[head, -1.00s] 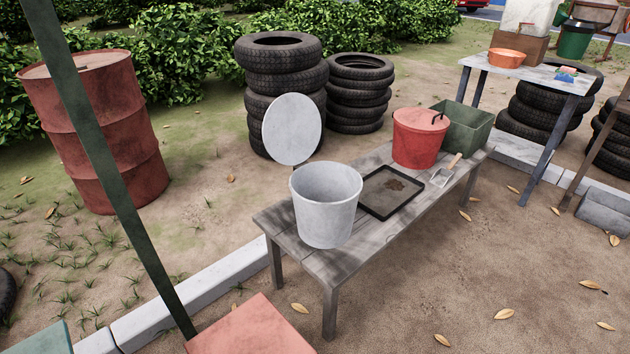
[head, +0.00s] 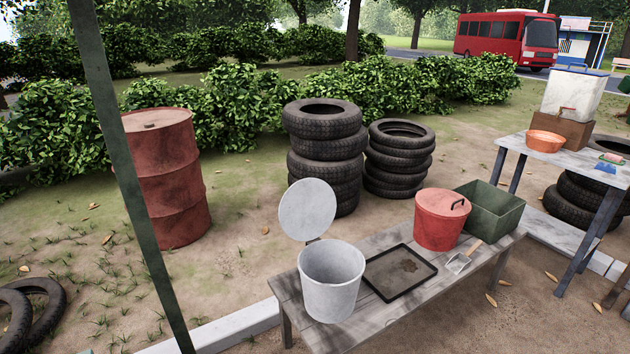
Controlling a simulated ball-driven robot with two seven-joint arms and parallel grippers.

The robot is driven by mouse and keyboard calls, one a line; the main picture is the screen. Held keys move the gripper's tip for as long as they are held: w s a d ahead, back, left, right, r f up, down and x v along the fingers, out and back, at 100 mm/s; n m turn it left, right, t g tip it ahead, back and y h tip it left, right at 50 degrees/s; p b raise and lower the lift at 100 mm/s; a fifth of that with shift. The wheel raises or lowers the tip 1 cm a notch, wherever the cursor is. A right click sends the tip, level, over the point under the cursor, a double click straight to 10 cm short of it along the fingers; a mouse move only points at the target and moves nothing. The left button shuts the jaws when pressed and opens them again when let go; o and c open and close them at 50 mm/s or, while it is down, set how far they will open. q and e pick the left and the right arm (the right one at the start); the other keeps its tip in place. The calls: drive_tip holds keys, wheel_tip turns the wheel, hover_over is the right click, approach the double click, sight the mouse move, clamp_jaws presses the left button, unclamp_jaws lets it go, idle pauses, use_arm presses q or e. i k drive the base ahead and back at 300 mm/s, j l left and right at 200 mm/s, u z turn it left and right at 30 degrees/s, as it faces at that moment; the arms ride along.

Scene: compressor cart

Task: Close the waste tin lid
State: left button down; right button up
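A light grey waste tin (head: 332,287) stands upright on the left end of a grey wooden bench (head: 375,332). Its round grey lid (head: 307,209) is open, standing nearly upright behind the rim on a short dark hinge. The inside of the tin shows and looks empty. Neither of my grippers is in view.
A black tray (head: 400,290) with a brown stain, a small scoop (head: 460,262), a red lidded bucket (head: 437,228) and a green bin (head: 489,214) share the bench. A dark green post (head: 130,200) stands at left, before a red drum (head: 168,190). Tyre stacks (head: 325,160) stand behind.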

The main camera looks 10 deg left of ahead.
sight(307, 210)
drive_tip(key=i+l+u, duration=0.2)
drive_tip(key=i+l, duration=0.2)
drive_tip(key=l, duration=0.25)
drive_tip(key=i+l, duration=0.15)
drive_tip(key=l, duration=0.2)
drive_tip(key=i+l+u, duration=0.15)
drive_tip(key=l, duration=0.2)
